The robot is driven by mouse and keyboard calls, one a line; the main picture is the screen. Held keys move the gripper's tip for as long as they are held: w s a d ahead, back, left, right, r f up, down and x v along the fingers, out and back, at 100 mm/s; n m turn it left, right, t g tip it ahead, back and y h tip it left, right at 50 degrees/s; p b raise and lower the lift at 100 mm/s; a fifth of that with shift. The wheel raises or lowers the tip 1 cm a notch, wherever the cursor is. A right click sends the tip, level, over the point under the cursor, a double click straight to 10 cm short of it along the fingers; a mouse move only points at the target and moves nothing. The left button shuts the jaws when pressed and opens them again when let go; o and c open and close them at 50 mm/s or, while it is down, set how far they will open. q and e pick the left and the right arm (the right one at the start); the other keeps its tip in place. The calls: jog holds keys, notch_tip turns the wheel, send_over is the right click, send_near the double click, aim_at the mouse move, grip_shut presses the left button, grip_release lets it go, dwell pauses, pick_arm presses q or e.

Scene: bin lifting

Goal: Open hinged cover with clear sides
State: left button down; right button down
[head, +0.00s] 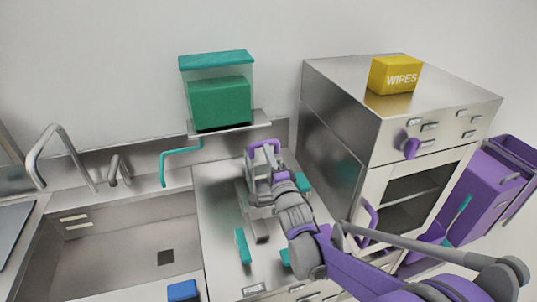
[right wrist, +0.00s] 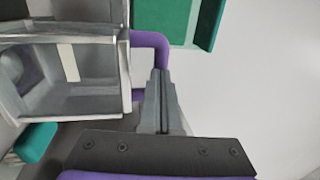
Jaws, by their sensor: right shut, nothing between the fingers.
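The hinged cover (right wrist: 75,75) appears to be the grey-framed part with see-through sides and a purple handle. It fills the left of the right wrist view and shows small on the counter in the head view (head: 252,178). Its purple loop handle (right wrist: 150,40) reaches up to my fingertips; it also stands out in the head view (head: 263,146). My right gripper (right wrist: 160,75) is shut and empty, its tips at the handle; I cannot tell if they touch. In the head view my right gripper (head: 277,178) overlaps the cover and partly hides it. My left gripper is out of view.
A clear bin with a teal lid (head: 216,60) and green contents stands on a wall shelf behind. A steel oven (head: 345,125) with a yellow wipes box (head: 395,76) is at right. A sink (head: 130,250) is at left. Teal handles (head: 242,246) sit on the counter.

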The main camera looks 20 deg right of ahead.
jog(key=shift+w+r, duration=0.35)
jog(key=shift+g, duration=0.7)
jog(key=w+r, duration=0.1)
jog(key=w, duration=0.1)
jog(key=w+r, duration=0.1)
jog(key=w, duration=0.1)
jog(key=w+r, duration=0.1)
jog(key=w, duration=0.1)
jog(key=shift+a+r, duration=0.1)
jog(key=shift+r, duration=0.1)
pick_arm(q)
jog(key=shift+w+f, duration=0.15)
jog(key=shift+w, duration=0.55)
pick_arm(e)
jog(key=shift+w+a+r, duration=0.1)
jog(key=shift+w+r, duration=0.15)
jog(key=shift+w, duration=1.4)
jog(key=shift+w+r, duration=0.3)
jog(key=shift+w, duration=1.4)
jog(key=shift+w+a+r, duration=0.1)
jog(key=shift+w+r, duration=0.15)
jog(key=shift+w, duration=1.4)
jog(key=shift+r, duration=0.1)
